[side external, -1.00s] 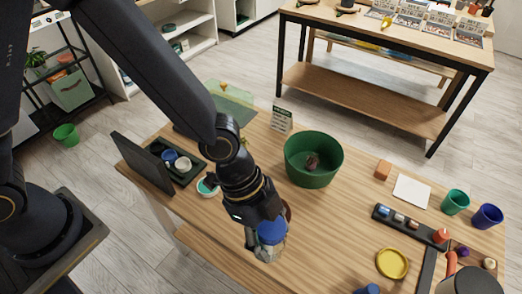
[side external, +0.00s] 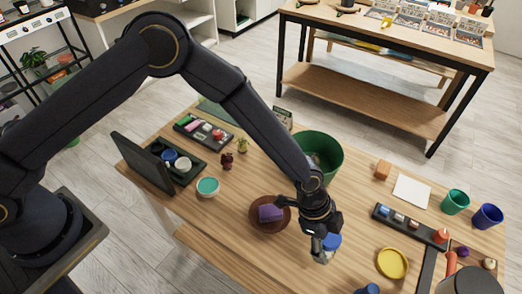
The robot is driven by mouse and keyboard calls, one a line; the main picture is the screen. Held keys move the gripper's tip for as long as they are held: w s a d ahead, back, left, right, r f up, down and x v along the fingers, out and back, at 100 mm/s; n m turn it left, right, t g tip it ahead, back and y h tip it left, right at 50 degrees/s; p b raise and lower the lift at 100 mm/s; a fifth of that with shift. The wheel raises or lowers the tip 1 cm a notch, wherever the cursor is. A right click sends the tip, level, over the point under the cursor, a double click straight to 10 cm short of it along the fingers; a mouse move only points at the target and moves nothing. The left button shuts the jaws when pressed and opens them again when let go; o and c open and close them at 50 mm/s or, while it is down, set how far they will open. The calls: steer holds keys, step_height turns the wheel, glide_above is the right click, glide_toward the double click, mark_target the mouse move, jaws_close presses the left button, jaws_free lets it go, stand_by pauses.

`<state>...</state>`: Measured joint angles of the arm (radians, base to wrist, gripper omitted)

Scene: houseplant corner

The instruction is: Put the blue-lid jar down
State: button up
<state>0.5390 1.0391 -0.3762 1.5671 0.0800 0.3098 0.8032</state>
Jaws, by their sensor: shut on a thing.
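The blue-lid jar (side external: 331,242) is in my gripper (side external: 322,236), near the front middle of the wooden table (side external: 235,228). Its blue lid shows beside the dark fingers, and its clear body shows below them. My gripper is shut on the jar. The jar looks somewhat tilted. I cannot tell whether its bottom touches the table.
A brown saucer (side external: 259,225) with a purple block (side external: 270,213) lies left of the jar. A yellow dish (side external: 392,263) is to the right, and a green pot (side external: 330,152) stands behind my wrist. A dark tray (side external: 400,222) holds small items. Bare wood lies between jar and dish.

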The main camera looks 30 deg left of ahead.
steer(key=shift+f, duration=0.2)
steer(key=shift+f, duration=0.1)
steer(key=o, duration=1.3)
